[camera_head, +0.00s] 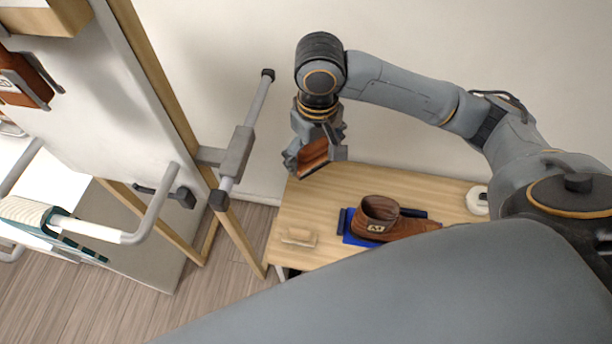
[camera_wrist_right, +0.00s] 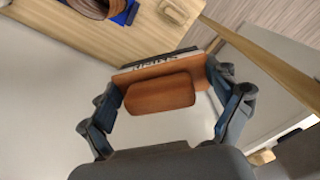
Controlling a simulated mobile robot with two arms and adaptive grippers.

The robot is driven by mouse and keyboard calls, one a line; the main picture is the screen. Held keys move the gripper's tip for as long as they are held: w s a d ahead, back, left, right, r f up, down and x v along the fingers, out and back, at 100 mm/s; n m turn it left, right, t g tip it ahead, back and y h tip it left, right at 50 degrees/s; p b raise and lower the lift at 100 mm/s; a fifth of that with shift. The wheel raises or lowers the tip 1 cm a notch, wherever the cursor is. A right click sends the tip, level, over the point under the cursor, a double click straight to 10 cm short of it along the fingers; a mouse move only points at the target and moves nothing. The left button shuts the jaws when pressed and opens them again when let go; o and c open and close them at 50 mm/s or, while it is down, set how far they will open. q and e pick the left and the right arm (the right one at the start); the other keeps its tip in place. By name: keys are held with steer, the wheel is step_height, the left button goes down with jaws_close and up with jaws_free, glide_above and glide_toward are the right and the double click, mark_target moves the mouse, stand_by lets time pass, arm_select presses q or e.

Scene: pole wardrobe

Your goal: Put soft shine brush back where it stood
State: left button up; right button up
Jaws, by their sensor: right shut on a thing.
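A reddish-brown brush (camera_head: 313,155) is in my right gripper (camera_head: 315,155), above the far left part of the wooden table (camera_head: 330,187). In the right wrist view the brush (camera_wrist_right: 160,92) lies across between the two fingers, which are shut on its ends. A dark edge with a pale lettered strip shows on its far side; the lettering is not readable. The brush is clear of the table. A smaller light-wood brush or block (camera_head: 298,237) lies on the table's front left part. My left gripper is not in view.
A white round item (camera_head: 478,200) sits at the table's right. A wardrobe pole frame with a grey bracket (camera_head: 238,152) stands left of the table. The table's back left is bare.

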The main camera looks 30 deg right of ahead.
arm_select(q)
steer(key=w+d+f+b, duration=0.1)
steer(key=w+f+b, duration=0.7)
steer(key=b, duration=0.6)
arm_select(e)
step_height(320, 180, down, 23)
steer(key=w+n, duration=0.2)
steer(key=n, duration=0.2)
steer(key=b, duration=0.5)
glide_above(312, 182)
steer(key=shift+h, duration=0.3)
steer(key=f, duration=1)
steer(key=shift+s+a+f, duration=0.15)
steer(key=shift+s, duration=0.15)
steer(key=shift+w+f, duration=0.1)
step_height(312, 182, down, 3)
steer(key=shift+w+f+b, duration=0.1)
steer(key=shift+b, duration=0.25)
steer(key=shift+f, duration=0.1)
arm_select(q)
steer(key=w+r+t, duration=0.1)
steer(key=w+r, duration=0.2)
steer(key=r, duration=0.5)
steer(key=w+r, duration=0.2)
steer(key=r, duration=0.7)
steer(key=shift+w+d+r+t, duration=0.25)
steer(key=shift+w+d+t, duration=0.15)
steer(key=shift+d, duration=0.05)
